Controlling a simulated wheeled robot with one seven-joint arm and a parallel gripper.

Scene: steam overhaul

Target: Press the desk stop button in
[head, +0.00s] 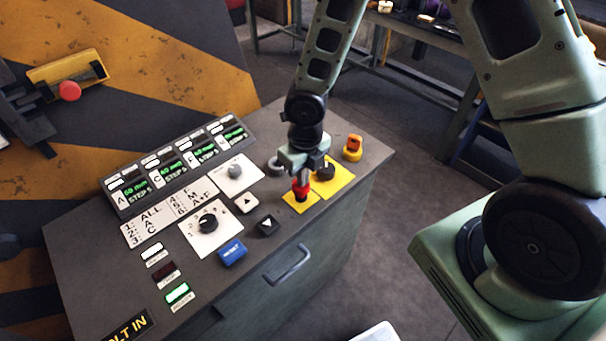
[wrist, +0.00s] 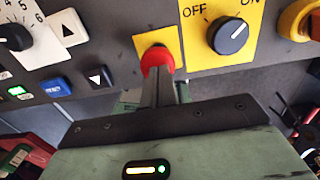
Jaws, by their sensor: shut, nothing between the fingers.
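The desk stop button (head: 301,188) is a red mushroom head on a yellow square plate near the right side of the grey control desk. My gripper (head: 303,178) is shut and empty, pointing down right over it. In the wrist view, the red button (wrist: 158,57) shows just beyond my gripper's closed fingertips (wrist: 157,72), which cover part of it. The fingertips look to be at or against the button; I cannot tell if they touch, nor how deep the button sits.
A black OFF/ON rotary switch (wrist: 229,36) on a yellow plate sits just right of the button. An orange-red knob on a yellow base (head: 352,147) stands at the desk's far right. A blue button (head: 232,252) and black arrow button (head: 267,226) lie to the left.

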